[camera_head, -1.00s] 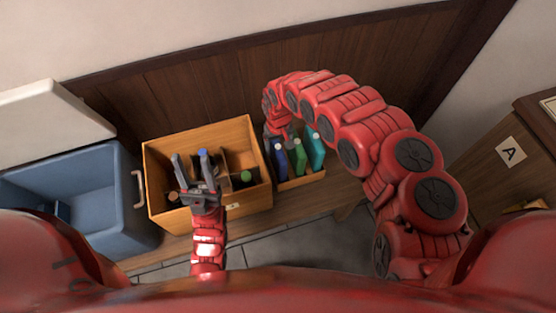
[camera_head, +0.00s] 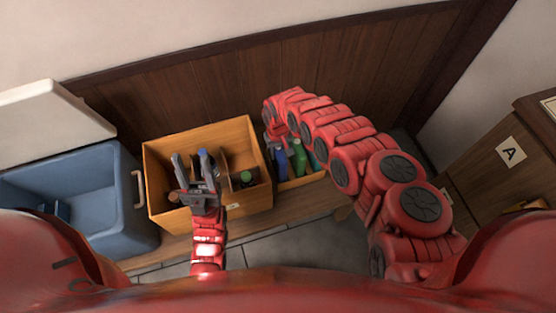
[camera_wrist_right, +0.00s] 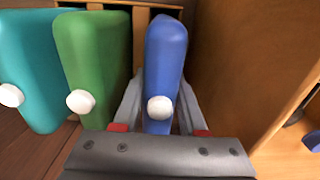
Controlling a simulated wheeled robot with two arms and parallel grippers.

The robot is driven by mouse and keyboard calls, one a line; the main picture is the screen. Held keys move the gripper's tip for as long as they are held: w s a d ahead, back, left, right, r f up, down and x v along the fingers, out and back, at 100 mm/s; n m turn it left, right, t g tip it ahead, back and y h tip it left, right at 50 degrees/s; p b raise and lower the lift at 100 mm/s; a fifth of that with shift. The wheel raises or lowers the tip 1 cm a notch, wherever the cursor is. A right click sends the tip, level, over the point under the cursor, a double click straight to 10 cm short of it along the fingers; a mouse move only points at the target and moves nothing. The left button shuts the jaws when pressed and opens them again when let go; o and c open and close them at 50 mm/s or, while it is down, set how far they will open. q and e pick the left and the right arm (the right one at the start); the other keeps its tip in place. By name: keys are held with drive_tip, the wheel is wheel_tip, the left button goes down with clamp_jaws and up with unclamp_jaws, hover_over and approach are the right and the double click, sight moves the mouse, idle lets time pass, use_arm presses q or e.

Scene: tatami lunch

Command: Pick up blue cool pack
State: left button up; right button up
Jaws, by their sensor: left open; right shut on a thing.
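The blue cool pack (camera_wrist_right: 165,65) stands upright in the right wrist view, its white cap toward me. My right gripper (camera_wrist_right: 160,110) has one finger on each side of it and is shut on it. In the head view the blue cool pack (camera_head: 281,160) shows partly below my right gripper (camera_head: 274,140), at the left end of a small wooden rack (camera_head: 300,182). A green pack (camera_wrist_right: 98,65) and a teal pack (camera_wrist_right: 30,70) stand to its left in the wrist view, apart from the fingers. My left gripper (camera_head: 196,175) is open over the wooden box.
The wooden box (camera_head: 160,150) with dividers and several bottles stands left of the rack; its wall is close beside my right gripper. A blue cooler (camera_head: 90,195) with its white lid (camera_head: 55,120) open is at the far left. A cabinet marked A (camera_head: 510,151) is at right.

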clamp_jaws()
idle(0.9)
